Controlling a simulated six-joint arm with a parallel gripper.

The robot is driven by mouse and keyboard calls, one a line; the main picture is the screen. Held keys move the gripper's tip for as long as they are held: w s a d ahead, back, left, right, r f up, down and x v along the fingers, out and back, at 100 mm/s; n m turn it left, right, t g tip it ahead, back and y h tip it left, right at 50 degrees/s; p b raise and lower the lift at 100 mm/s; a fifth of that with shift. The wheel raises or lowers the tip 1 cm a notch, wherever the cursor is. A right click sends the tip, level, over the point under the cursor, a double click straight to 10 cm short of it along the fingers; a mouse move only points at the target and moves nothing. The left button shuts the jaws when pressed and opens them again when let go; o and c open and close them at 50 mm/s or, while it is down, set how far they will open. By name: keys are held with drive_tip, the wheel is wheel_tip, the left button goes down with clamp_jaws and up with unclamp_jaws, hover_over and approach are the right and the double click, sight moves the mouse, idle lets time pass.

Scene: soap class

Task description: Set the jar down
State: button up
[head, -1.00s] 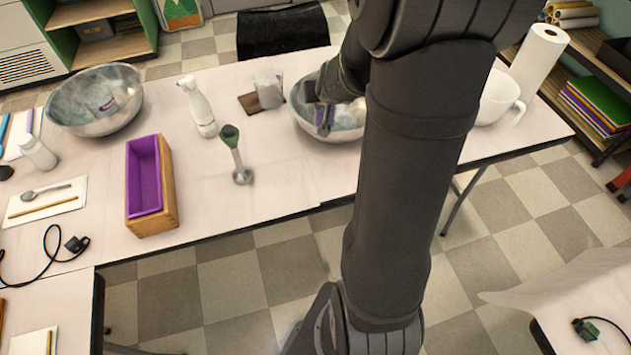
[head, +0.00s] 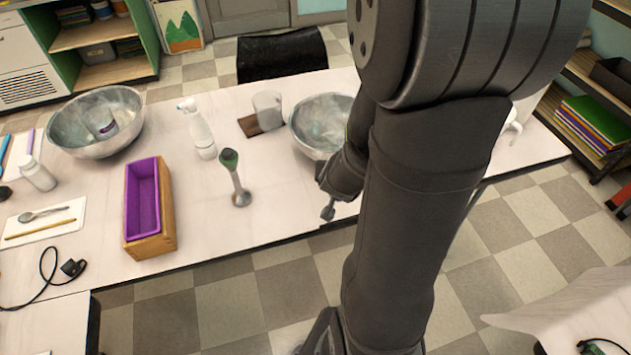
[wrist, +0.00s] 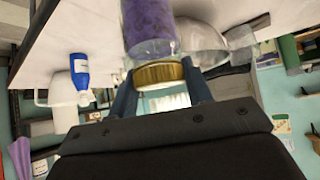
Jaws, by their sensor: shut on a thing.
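The jar (wrist: 148,22), clear with purple contents and a gold lid (wrist: 160,75), is in the wrist view. My gripper (wrist: 160,84) is shut on it at the lid end, a finger on each side. The wrist view appears inverted, with the pale tabletop (wrist: 75,30) at the top. The far end of the jar is cut off by the frame edge, so I cannot tell whether it touches the table. In the head view my arm hides the jar and the fingers; my wrist is near the table's front edge, in front of the right metal bowl (head: 318,122).
The head view shows another metal bowl (head: 78,140), a spray bottle (head: 200,138), a hand blender (head: 236,180), a beaker (head: 267,108) and a wooden box with purple liner (head: 165,205). A blue bottle (wrist: 79,72) shows in the wrist view. Table between blender and arm is clear.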

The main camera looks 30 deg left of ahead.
drive_tip(key=a+f, duration=0.6)
drive_tip(key=f, duration=0.2)
drive_tip(key=shift+s+a, duration=0.35)
drive_tip(key=shift+a, duration=0.05)
drive_tip(key=shift+f, duration=0.1)
drive_tip(key=o, duration=1.2)
drive_tip(key=shift+f, duration=0.1)
drive_tip(key=shift+v, duration=6.15)
drive_tip(key=shift+w+a, duration=0.1)
drive_tip(key=shift+a, duration=0.05)
drive_tip(key=shift+x, duration=6.05)
